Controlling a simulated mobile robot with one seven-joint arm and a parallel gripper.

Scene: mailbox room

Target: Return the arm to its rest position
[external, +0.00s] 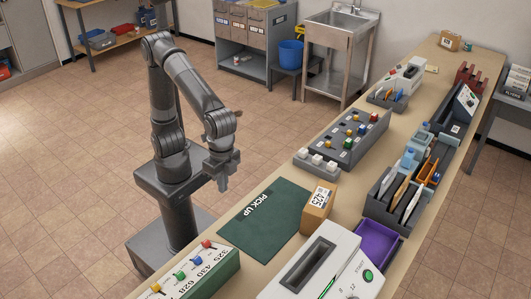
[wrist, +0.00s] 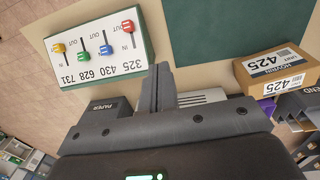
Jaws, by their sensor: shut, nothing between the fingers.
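My gripper (external: 222,182) hangs at the end of my bent arm, pointing down at the left edge of the long bench (external: 257,214). It is shut and empty, just left of the green PICK UP mat (external: 262,226). In the wrist view the fingers of my gripper (wrist: 165,88) are pressed together with nothing between them. My arm's base and column stand on the floor left of the bench.
A cardboard box labelled 425 (external: 318,206) stands at the mat's right corner. A panel with several coloured sliders (external: 190,275) is at the near end. A grey panel with coloured knobs (external: 345,141) lies beyond the mat. The tiled floor (external: 70,150) left of my base is clear.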

